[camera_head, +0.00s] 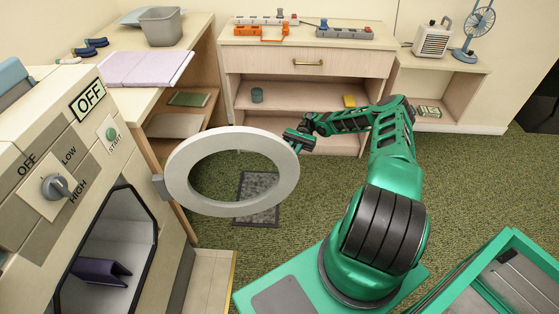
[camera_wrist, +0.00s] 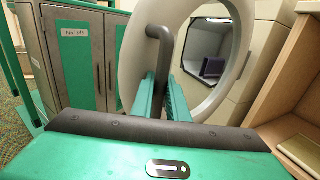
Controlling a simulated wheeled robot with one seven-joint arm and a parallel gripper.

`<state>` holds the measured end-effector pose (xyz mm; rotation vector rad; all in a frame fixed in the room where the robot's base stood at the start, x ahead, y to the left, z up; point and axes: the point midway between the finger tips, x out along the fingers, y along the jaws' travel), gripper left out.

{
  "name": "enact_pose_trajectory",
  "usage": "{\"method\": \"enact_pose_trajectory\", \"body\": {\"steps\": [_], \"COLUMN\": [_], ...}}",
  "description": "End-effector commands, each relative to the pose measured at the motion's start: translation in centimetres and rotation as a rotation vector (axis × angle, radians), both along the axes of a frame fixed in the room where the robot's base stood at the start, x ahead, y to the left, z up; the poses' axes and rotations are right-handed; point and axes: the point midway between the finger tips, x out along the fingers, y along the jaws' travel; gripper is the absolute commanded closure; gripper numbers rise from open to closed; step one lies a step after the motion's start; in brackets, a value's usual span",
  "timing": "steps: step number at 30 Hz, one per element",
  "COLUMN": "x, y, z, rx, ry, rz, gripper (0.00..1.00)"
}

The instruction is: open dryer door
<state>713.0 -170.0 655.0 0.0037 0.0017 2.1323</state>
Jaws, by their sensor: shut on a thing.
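The dryer (camera_head: 45,175) stands at the left in the head view, with its front opening (camera_head: 115,235) uncovered and a dark purple cloth (camera_head: 100,270) inside. The dryer door (camera_head: 232,206) is a pale ring hinged at the opening's right edge, swung well out from the dryer. My gripper (camera_head: 300,138) is at the door's outer edge, away from the hinge. In the wrist view my gripper (camera_wrist: 165,90) is shut on the dark bent door handle (camera_wrist: 159,42). The door ring (camera_wrist: 133,55) is behind the fingers, and the cloth (camera_wrist: 213,67) shows through it.
A wooden desk (camera_head: 200,35) with a grey bin (camera_head: 160,26) stands behind the dryer. A drawer cabinet (camera_head: 307,62) and a low shelf (camera_head: 445,62) line the back wall. A green-framed box (camera_head: 490,270) is at the lower right.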

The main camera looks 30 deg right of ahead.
Motion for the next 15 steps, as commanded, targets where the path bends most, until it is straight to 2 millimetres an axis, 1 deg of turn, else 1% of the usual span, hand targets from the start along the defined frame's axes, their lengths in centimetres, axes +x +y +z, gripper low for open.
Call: {"method": "enact_pose_trajectory", "body": {"steps": [1, 6, 15], "x": [0.20, 0.01, -0.04], "y": [0.59, 0.03, -0.19], "z": [0.06, 0.04, 0.01], "rx": [0.006, 0.006, 0.004], "ry": [-0.003, -0.003, -0.002], "rz": [0.003, 0.007, 0.005], "gripper": [1.00, 1.00, 1.00]}}
